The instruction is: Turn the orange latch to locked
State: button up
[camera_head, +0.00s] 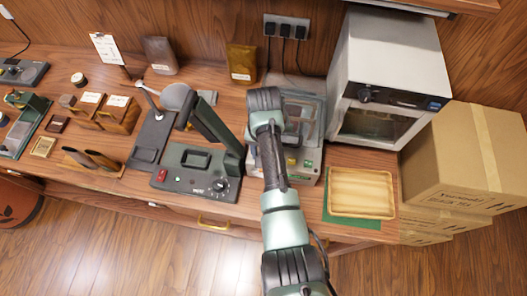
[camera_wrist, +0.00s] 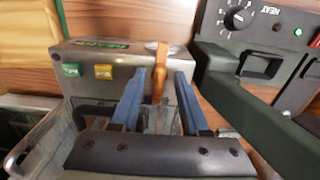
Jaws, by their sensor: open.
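The orange latch (camera_wrist: 160,62) is a narrow upright bar on the panel of the grey press machine (camera_wrist: 100,58) in the wrist view. My gripper (camera_wrist: 157,80) is open, with one blue finger on each side of the latch. Gaps show between the latch and both fingers; whether its lower end touches anything is unclear. In the head view, my arm reaches over the grey machine (camera_head: 308,160) and hides the latch; the fingertips do not show clearly there.
The machine's panel has a green button (camera_wrist: 72,70) and a yellow button (camera_wrist: 104,72). A dark heat unit (camera_wrist: 262,60) with a knob stands close on the right in the wrist view.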

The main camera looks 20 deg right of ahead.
notch_tip(320, 180, up, 13)
dwell(0.5)
dwell(0.6)
